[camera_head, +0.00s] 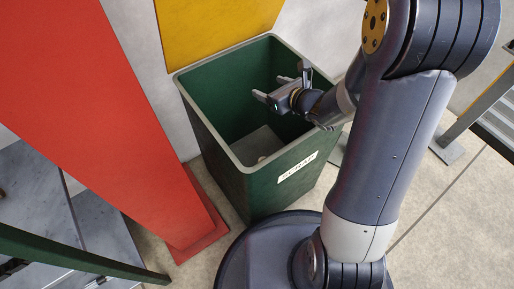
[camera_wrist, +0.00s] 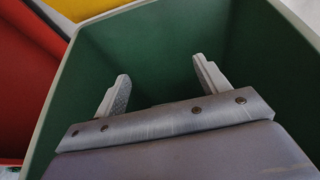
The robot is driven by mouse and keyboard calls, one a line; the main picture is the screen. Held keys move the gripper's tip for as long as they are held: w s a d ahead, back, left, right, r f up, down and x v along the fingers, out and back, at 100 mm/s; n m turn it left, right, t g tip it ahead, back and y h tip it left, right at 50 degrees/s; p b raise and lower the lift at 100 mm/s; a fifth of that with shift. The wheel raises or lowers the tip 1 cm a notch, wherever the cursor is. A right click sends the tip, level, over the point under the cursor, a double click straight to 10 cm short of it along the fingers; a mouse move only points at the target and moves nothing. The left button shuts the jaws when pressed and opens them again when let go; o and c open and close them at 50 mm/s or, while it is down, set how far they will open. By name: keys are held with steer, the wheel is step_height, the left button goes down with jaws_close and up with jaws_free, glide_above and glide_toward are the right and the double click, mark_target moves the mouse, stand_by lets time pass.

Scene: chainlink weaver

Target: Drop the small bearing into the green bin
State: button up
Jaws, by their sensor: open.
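The green bin (camera_head: 222,169) stands on the floor with its top open and a white label (camera_head: 297,166) on its front. My gripper (camera_head: 272,89) is over the bin's opening, inside the rim as seen from the head. It is open, with nothing between its fingers; the wrist view shows the two fingers (camera_wrist: 159,86) apart against the green inner walls (camera_wrist: 165,50). A small pale object (camera_head: 262,158) lies at the bottom of the bin, partly cut off by the front rim. It may be the small bearing, but it is too small to tell.
A red post (camera_head: 120,110) stands close on the bin's left. A yellow panel (camera_head: 210,30) is behind the bin. A metal frame (camera_head: 480,105) stands on the right. Bare floor (camera_head: 440,220) shows at the lower right.

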steer(key=p+v, duration=0.3)
steer(key=v, duration=0.7)
steer(key=shift+s+d+r, duration=0.2)
steer(key=shift+s, duration=0.1)
steer(key=shift+f, duration=0.1)
steer(key=b+x, duration=0.3)
steer(key=x, duration=0.8)
steer(key=shift+r+p, duration=1.9)
steer(key=shift+r, duration=0.6)
